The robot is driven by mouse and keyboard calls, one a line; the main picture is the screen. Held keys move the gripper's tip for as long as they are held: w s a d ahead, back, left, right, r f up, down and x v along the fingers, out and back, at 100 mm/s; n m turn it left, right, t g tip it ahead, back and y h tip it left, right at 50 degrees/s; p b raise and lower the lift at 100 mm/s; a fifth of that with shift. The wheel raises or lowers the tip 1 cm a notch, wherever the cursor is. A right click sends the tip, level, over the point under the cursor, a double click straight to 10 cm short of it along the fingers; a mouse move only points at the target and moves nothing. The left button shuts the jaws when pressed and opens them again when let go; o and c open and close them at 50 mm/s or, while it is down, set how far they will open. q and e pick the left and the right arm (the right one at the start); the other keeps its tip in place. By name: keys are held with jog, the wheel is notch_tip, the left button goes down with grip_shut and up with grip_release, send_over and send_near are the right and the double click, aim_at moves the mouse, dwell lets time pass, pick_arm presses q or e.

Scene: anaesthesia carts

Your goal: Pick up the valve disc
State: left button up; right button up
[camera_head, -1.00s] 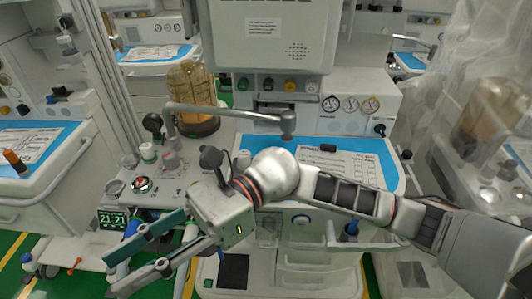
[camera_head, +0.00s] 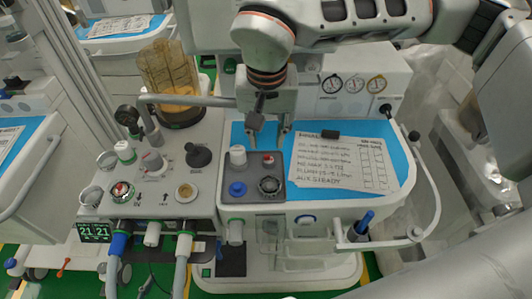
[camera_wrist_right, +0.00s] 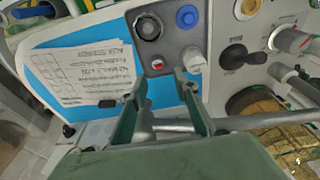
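A grey tray (camera_head: 236,212) at the left of the blue work surface holds a white capped piece (camera_head: 238,156), a small red-topped piece (camera_head: 268,159), a blue round piece (camera_head: 237,189) and a black ringed disc (camera_head: 269,186). I cannot tell for sure which is the valve disc. My right gripper (camera_head: 268,133) points down at the tray's back edge. In the right wrist view its fingers (camera_wrist_right: 161,88) are apart and empty, with the red-topped piece (camera_wrist_right: 157,64) just beyond the gap and the black ringed disc (camera_wrist_right: 149,26) farther on. My left gripper is not in view.
A printed sheet (camera_head: 335,162) and a small black object (camera_head: 330,134) lie right of the tray. A metal arm (camera_head: 190,99) crosses behind the tray. Knobs and hoses crowd the left panel. A rail (camera_head: 432,200) borders the surface at right.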

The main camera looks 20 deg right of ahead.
aim_at(267, 156)
notch_tip(267, 156, down, 2)
jog(key=f, duration=0.1)
jog(key=w+f, duration=0.1)
jog(key=f, duration=0.3)
jog(key=shift+w+d, duration=0.15)
jog(key=shift+d, duration=0.2)
grip_shut()
